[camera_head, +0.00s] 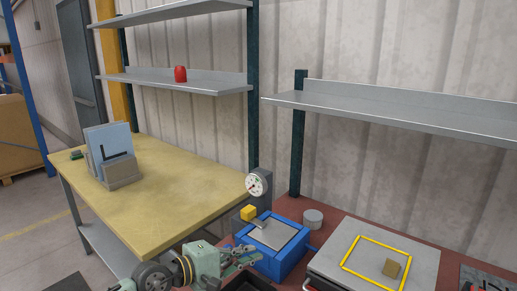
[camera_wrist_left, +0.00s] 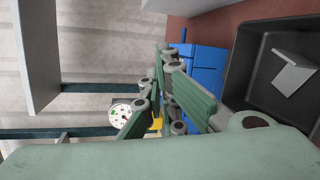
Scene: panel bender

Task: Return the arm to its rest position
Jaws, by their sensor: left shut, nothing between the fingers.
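My left arm comes in at the bottom of the head view. Its green left gripper (camera_head: 246,256) is shut and empty, in front of the blue fixture (camera_head: 267,263). In the left wrist view, the gripper's fingers (camera_wrist_left: 165,98) are close together with nothing held between them. The blue fixture (camera_wrist_left: 203,62) shows beyond them there, and I cannot tell whether they touch it. My right gripper is in neither view.
A dial gauge (camera_head: 257,184) stands behind the fixture, near a yellow block (camera_head: 248,213). A grey plate with a yellow outline (camera_head: 347,262) lies right. A black tray (camera_wrist_left: 244,92) holds a bent grey piece (camera_wrist_left: 294,72). The wooden table (camera_head: 180,190) is mostly clear; shelves hang above.

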